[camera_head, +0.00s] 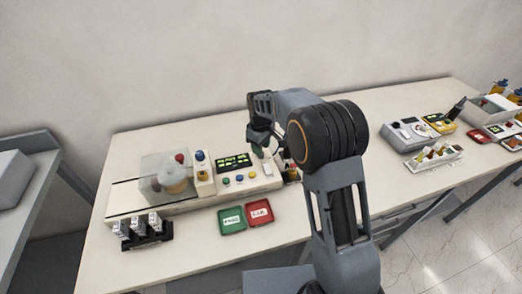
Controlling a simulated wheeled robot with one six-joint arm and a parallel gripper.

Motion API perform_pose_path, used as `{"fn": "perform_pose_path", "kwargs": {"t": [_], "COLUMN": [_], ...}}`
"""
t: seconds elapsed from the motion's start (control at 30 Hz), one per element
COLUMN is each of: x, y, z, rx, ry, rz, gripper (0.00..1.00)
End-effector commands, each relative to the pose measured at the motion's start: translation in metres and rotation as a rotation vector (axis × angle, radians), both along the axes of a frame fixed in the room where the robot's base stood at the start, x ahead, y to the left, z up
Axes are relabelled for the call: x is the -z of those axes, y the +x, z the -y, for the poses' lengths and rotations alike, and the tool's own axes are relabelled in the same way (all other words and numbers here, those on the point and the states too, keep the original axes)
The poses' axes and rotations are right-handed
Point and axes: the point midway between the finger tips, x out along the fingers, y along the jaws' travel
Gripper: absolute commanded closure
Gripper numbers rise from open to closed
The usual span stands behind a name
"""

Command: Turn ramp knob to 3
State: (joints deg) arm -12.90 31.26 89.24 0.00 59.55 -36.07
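A cream control machine (200,198) lies along the left half of the bench. Its panel carries a dark display with green readouts (234,162) and a row of small coloured buttons (239,178). My gripper (265,150) points down over the right end of this panel, just right of the display. The fingers are small and dark here, so I cannot tell whether they are open or touching anything. No ramp knob can be made out clearly; the panel's right end is partly hidden by my gripper and arm.
Left on the machine are a clear cover (165,172) and a post with a blue-topped knob (200,156). Green (231,219) and red (260,212) trays lie in front, a dark vial rack (142,232) at front left. Other instruments (408,132) stand right.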

Motion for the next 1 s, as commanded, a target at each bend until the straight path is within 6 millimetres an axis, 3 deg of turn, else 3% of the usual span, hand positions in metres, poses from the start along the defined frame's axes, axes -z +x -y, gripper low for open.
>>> {"fn": "perform_pose_path", "kwargs": {"t": [0.3,0.67,1.0], "x": [0.027,0.029,0.029], "y": [0.000,0.000,0.000], "z": [0.000,0.000,0.000], "rx": [0.000,0.000,0.000], "ry": [0.000,0.001,0.000], "rz": [0.000,0.001,0.001], "gripper": [0.62,0.63,0.96]}}
